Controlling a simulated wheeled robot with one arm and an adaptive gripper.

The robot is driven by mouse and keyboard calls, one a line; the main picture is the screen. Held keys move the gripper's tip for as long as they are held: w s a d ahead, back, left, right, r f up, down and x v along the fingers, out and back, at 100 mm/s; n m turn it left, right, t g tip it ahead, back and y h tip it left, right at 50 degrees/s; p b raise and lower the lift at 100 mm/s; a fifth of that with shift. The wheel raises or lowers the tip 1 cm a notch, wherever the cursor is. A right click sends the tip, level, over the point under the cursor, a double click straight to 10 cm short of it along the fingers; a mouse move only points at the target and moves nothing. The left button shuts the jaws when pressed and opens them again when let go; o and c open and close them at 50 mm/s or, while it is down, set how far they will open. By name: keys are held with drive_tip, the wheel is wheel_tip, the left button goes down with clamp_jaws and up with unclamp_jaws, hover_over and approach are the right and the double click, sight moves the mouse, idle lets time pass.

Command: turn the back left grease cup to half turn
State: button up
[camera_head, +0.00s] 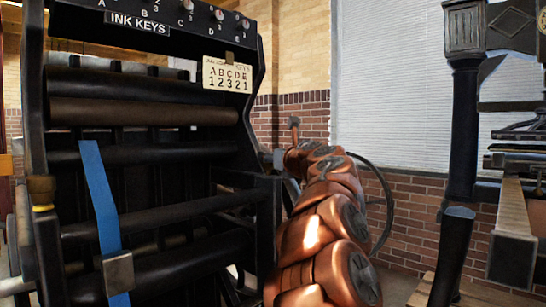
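A dark brass-coloured cup with a yellow band (41,190) sits on the left side frame of the black press, low at the front. It looks like a grease cup, but I cannot tell which one it is. No cup that I can identify as the back left one shows. My copper-coloured arm reaches up from the bottom, along the right side of the press. Its far end is close to the press's right edge. My gripper's fingers cannot be made out there, so their opening and any contact are hidden.
The press has several dark rollers (150,113), a blue strap (101,205) and an ink-key panel with a settings card (227,76). A black column (464,130) and another machine's bed (512,215) stand at right. A brick wall (405,200) is behind my arm.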

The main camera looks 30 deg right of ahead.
drive_tip(key=shift+w+a+r+m+h+p, duration=0.1)
drive_tip(key=shift+a+m+h+p, duration=0.15)
drive_tip(key=shift+h, duration=0.25)
drive_tip(key=shift+a+m+h+p, duration=0.1)
drive_tip(key=shift+m+h+p, duration=0.2)
drive_tip(key=shift+h, duration=0.2)
drive_tip(key=m+g+h+p, duration=0.1)
drive_tip(key=m+h+p, duration=0.1)
drive_tip(key=shift+w+a+h, duration=0.1)
drive_tip(key=shift+h, duration=0.2)
drive_tip(key=shift+h+p, duration=0.3)
drive_tip(key=shift+p, duration=0.1)
drive_tip(key=shift+f+m+g, duration=0.2)
drive_tip(key=shift+m+g, duration=0.05)
drive_tip(key=shift+g, duration=0.05)
drive_tip(key=o, duration=1.1)
drive_tip(key=shift+s, duration=0.25)
drive_tip(key=shift+v, duration=5.85)
